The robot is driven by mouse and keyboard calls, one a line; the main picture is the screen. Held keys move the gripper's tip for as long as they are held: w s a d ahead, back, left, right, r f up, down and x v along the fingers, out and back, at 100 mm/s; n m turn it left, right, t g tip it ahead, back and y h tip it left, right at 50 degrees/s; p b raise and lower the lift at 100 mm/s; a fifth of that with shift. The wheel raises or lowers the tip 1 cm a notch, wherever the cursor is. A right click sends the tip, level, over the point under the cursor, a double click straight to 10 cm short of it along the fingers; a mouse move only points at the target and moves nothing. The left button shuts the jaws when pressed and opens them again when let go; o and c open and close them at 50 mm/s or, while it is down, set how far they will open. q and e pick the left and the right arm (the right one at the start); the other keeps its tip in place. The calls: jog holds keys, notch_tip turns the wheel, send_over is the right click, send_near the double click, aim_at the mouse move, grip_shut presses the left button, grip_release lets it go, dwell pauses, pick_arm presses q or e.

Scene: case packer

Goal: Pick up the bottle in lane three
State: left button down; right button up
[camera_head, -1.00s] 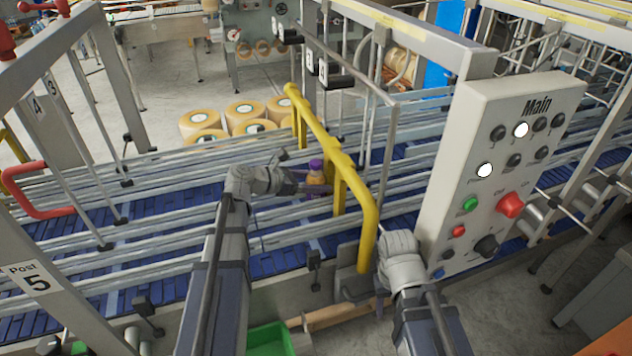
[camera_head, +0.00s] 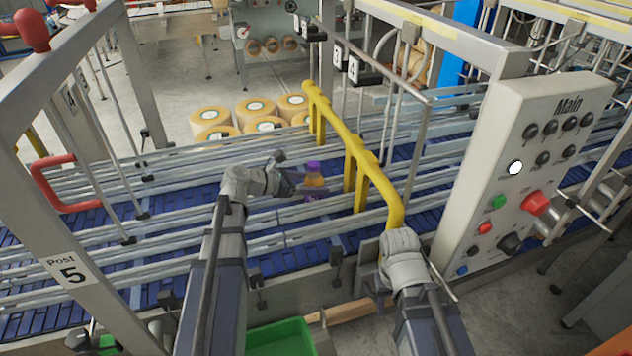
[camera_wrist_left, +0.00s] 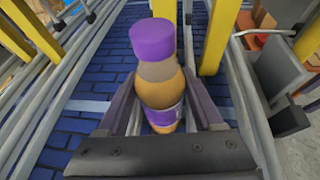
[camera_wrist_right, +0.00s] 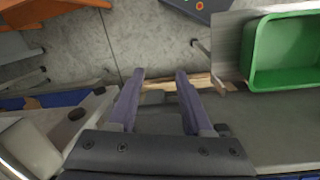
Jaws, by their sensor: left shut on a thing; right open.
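A bottle (camera_head: 314,180) with a purple cap, orange contents and a purple label stands upright in a blue conveyor lane between metal guide rails. In the left wrist view the bottle (camera_wrist_left: 160,85) is between the two fingers of my left gripper (camera_wrist_left: 163,110), which is shut on it. My left gripper (camera_head: 303,184) also shows in the head view, beside a yellow rail. My right gripper (camera_wrist_right: 160,85) is open and empty, with floor and a wooden strip beyond it. In the head view its fingers are largely hidden.
A yellow guard rail (camera_head: 362,165) stands just right of the bottle. A grey control panel (camera_head: 540,170) marked Main stands at the right. A green bin (camera_head: 282,338) sits below the conveyor's front edge and also shows in the right wrist view (camera_wrist_right: 285,50). Several tape rolls (camera_head: 212,120) lie behind.

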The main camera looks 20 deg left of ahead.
pick_arm(q)
jog(key=shift+s+a, duration=0.4)
jog(key=shift+a, duration=0.2)
pick_arm(e)
jog(key=shift+s+a, duration=0.2)
jog(key=shift+a, duration=0.3)
pick_arm(q)
grip_release()
jog(key=p+v, duration=0.3)
jog(key=v, duration=0.4)
jog(key=shift+s+a+r, duration=0.2)
jog(key=shift+a, duration=0.05)
pick_arm(e)
notch_tip(320, 180, up, 3)
jog(key=shift+f, duration=0.1)
